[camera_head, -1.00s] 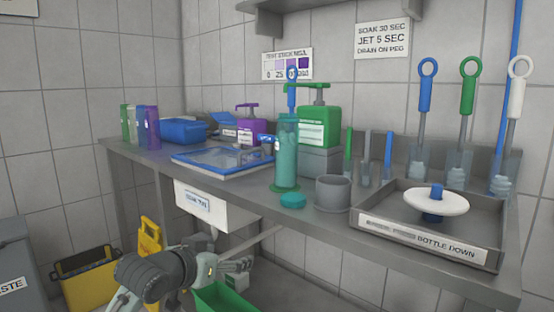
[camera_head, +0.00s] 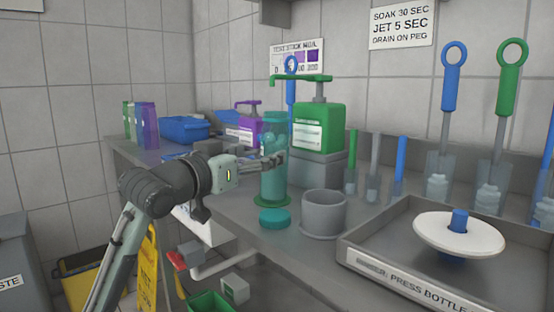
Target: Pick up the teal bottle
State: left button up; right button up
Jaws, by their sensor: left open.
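The teal bottle (camera_head: 273,187) is a tall see-through cylinder. It stands upright on the grey counter, with a green ring at its foot. A teal round cap (camera_head: 274,218) lies on the counter just in front of it. My left gripper (camera_head: 272,160) is open, with its fingers level with the bottle's upper half. The fingers overlap the bottle in the picture; I cannot tell whether they touch it. My right gripper is not in view.
A green pump bottle (camera_head: 320,128) stands on a grey block (camera_head: 318,168) right behind the bottle. A grey cup (camera_head: 324,213) and a tray (camera_head: 372,262) with a white disc (camera_head: 480,236) are to the right.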

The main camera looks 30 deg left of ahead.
aim_at(264, 149)
pick_arm(q)
jog(key=w, duration=0.4)
jog(key=shift+w+d+r, duration=0.15)
jog(key=shift+w+r, duration=0.1)
jog(key=shift+w, duration=0.6)
jog(key=c, duration=1.2)
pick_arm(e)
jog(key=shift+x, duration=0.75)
pick_arm(q)
jog(key=shift+c, duration=0.2)
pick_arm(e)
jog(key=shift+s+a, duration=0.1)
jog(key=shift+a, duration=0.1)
